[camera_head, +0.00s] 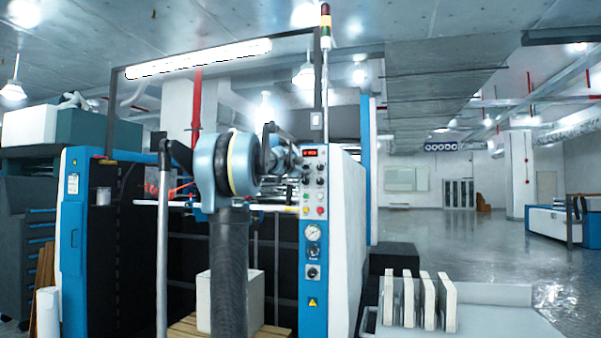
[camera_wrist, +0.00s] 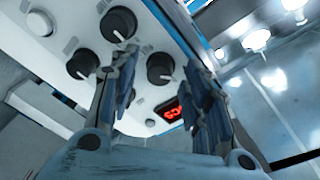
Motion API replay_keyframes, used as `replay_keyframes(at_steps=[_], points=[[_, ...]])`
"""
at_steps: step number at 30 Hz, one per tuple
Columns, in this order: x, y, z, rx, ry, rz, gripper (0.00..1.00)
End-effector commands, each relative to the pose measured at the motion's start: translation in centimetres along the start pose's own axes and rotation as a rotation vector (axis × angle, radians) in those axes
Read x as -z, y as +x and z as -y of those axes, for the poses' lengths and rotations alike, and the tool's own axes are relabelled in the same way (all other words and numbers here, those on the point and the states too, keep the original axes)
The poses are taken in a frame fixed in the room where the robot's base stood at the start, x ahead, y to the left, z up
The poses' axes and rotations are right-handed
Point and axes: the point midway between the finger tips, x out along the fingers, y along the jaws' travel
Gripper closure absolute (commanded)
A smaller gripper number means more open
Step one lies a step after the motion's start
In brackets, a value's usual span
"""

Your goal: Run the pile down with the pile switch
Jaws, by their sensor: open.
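The blue and white control panel (camera_head: 314,222) stands on the machine's front right post. It carries a red display (camera_head: 311,153), several dark knobs, coloured buttons, a gauge (camera_head: 313,232) and a lower black switch (camera_head: 312,272). No readable label tells which control is the pile switch. A white pile (camera_head: 257,297) stands on a wooden pallet inside the machine, partly hidden by my arm. My gripper (camera_wrist: 160,55) is open and empty in front of the panel's upper part. In the wrist view, black knobs (camera_wrist: 160,68) and the lit display (camera_wrist: 172,113) show around and between its fingers; contact cannot be told.
A light grey table (camera_head: 490,295) with several upright white slabs (camera_head: 420,300) stands at the right, beside a black box (camera_head: 393,262). A grey tool cabinet (camera_head: 28,240) stands at the left. The shiny floor at the back right is open.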

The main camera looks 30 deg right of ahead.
Motion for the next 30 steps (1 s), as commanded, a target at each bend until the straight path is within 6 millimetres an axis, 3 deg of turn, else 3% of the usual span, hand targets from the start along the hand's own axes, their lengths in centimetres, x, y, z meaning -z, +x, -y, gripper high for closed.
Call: replay_keyframes(at_steps=[11, 17, 18, 30], points=[[0.00, 0.49, -0.02, 0.000, 0.000, 0.000, 0.56], [0.01, 0.48, -0.02, 0.000, 0.000, 0.000, 0.97], [0.01, 0.48, -0.02, 0.000, 0.000, 0.000, 1.00], [0.02, 0.46, -0.04, -0.005, 0.058, 0.003, 1.00]])
